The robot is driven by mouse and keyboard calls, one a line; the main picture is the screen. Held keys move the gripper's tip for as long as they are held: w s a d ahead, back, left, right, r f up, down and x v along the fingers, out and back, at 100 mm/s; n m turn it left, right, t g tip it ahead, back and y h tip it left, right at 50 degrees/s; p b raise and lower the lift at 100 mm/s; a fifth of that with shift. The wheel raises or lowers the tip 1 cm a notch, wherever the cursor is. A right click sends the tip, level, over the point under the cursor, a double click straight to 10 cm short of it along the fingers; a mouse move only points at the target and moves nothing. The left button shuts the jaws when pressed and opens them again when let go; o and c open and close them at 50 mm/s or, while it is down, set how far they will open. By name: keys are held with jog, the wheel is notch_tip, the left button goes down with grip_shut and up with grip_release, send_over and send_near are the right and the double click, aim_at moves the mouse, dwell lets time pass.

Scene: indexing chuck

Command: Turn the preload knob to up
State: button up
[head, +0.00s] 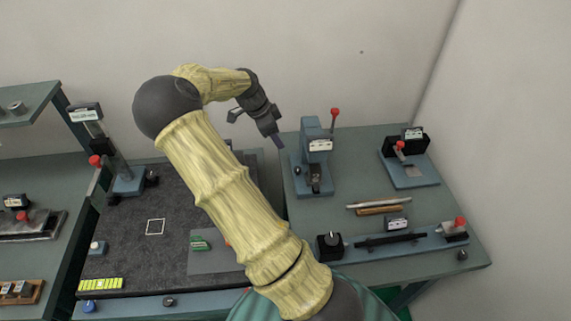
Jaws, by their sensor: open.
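My gripper (278,141) is at the end of my yellow arm in the head view, in the air near the back edges of the two benches. It is small and seen from the side; it is open, and I see nothing in it. Several knobs are in view, and no label is readable, so I cannot tell which is the preload knob. A black knob (331,239) sits at the left end of the long blue-grey fixture. A blue knob (89,306) and a dark knob (169,301) are on the left bench's front edge. My gripper is apart from all of them.
A press with a red-tipped lever (316,150) stands close to my gripper's right. A second red-handled fixture (408,160) is at the back right. Two rods (379,207) lie mid-bench. My arm hides part of the dark mat (130,255).

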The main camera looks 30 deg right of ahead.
aim_at(297, 168)
jog(key=shift+f, duration=0.15)
jog(key=p+x, duration=0.4)
jog(key=x, duration=1.3)
jog(key=shift+w+f, duration=0.1)
jog(key=c, duration=1)
